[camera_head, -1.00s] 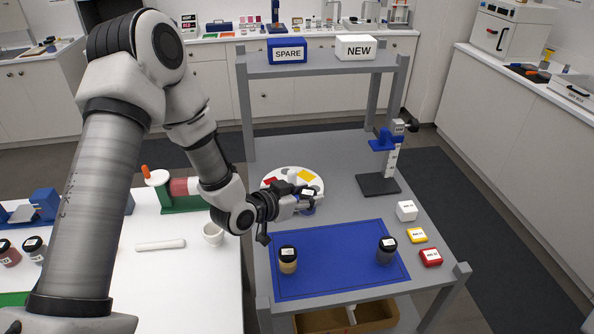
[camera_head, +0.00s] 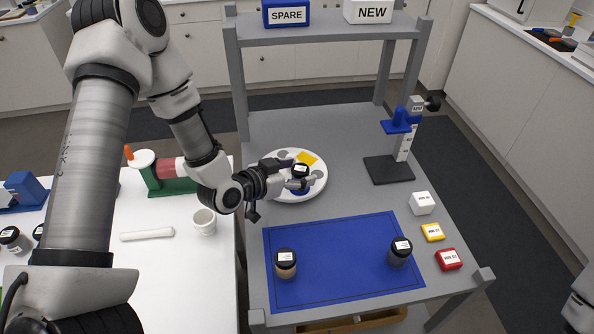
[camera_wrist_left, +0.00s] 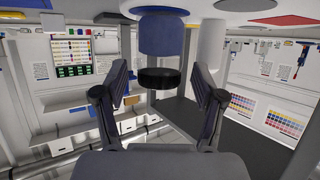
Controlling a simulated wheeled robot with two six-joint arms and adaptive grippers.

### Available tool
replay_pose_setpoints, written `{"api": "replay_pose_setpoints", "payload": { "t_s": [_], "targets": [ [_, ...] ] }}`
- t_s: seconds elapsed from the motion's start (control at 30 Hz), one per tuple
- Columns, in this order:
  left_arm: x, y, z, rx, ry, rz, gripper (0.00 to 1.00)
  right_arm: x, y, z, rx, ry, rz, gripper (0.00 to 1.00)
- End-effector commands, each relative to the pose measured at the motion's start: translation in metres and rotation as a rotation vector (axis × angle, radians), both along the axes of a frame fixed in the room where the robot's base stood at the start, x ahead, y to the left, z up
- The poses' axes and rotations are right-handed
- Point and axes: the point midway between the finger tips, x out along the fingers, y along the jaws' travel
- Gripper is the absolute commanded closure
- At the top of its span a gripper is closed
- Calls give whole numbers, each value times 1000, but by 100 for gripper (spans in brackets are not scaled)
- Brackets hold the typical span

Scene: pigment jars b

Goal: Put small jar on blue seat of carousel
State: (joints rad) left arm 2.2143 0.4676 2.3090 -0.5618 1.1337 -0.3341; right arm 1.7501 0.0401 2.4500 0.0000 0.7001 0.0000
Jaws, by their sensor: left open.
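A small jar with a black lid (camera_head: 301,169) stands on the white round carousel (camera_head: 318,180), at its blue seat (camera_head: 299,192). In the left wrist view, which is upside down, the jar (camera_wrist_left: 162,36) shows a blue body and black lid, with a sliver of blue seat at its base. My left gripper (camera_head: 299,184) is at the jar; its open fingers (camera_wrist_left: 165,75) stand on either side, with gaps to the jar. My right gripper is out of view.
A tan jar (camera_head: 286,265) and a dark grey jar (camera_head: 399,252) stand on the blue mat (camera_head: 340,262). White, yellow and red blocks line the right edge. A stand (camera_head: 389,170) is at the back right. A white mug (camera_head: 204,222) sits on the left table.

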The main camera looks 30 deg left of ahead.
Motion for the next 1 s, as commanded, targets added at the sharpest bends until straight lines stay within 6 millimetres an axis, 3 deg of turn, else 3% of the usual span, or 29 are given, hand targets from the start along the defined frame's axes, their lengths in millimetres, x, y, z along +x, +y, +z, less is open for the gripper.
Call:
{"api": "replay_pose_setpoints", "payload": {
  "t_s": [0.33,0.6,0.7,0.8,1.0],
  "targets": [
    [-9,5,4,-2,0,5,31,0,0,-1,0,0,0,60],
    [-54,19,26,-11,-3,6,31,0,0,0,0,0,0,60],
    [-74,26,45,-10,5,7,31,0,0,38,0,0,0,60],
    [-88,31,50,-4,5,2,31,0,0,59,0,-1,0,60],
    [-103,36,49,-1,1,0,31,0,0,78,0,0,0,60]
  ]
}}
